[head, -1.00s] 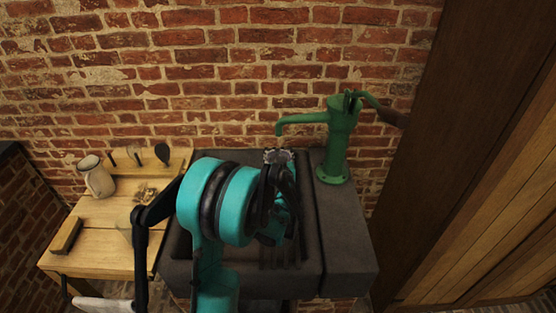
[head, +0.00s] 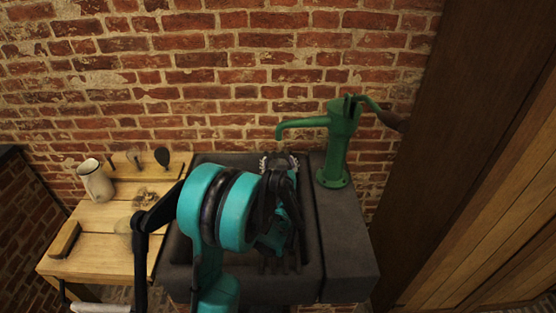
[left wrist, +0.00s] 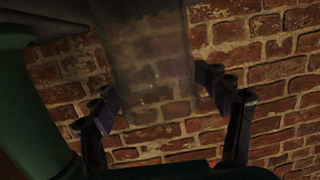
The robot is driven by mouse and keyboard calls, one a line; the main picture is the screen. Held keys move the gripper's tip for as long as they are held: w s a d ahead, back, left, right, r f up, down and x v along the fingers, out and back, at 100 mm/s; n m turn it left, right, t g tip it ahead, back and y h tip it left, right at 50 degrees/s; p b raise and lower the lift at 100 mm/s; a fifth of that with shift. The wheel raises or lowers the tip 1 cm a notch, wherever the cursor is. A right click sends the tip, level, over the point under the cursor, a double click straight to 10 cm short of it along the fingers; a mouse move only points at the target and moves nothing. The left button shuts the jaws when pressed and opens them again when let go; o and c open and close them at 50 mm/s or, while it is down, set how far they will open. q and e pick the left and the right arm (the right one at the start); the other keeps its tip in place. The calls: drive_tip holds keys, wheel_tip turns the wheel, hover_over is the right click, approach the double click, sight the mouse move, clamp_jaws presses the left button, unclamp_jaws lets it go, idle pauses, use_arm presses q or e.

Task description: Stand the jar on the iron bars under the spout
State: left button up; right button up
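The clear glass jar (left wrist: 145,45) shows in the left wrist view, which looks upside down; its foot runs out of the top edge. My left gripper (head: 280,163) is over the dark sink, near the spout. In the left wrist view its fingers (left wrist: 157,90) are spread, one on each side of the jar near its rim, and look open; contact is hard to judge. The green pump (head: 339,145) stands right of the gripper, its spout (head: 290,128) reaching left. The iron bars (head: 284,262) are mostly hidden by my arm. My right gripper is not in view.
The stone sink (head: 240,290) has a raised ledge (head: 345,240) on its right. A wooden table (head: 100,215) at left holds a white pitcher (head: 95,180), a brush (head: 64,240) and several tools. A brick wall (head: 220,80) closes the back.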

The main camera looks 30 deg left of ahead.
use_arm(q)
drive_tip(key=s+d+r+m+g+h+p, duration=0.1)
drive_tip(key=s+d+m+g+h, duration=0.1)
drive_tip(key=s+d, duration=0.9)
drive_tip(key=s+d+r+m+g+h+p, duration=0.1)
drive_tip(key=s+d+m+g+h, duration=0.2)
drive_tip(key=s+d, duration=0.8)
drive_tip(key=s+m+h, duration=0.2)
drive_tip(key=s+h, duration=0.2)
drive_tip(key=s, duration=0.3)
drive_tip(key=shift+d+r+g, duration=0.3)
drive_tip(key=shift+r, duration=0.05)
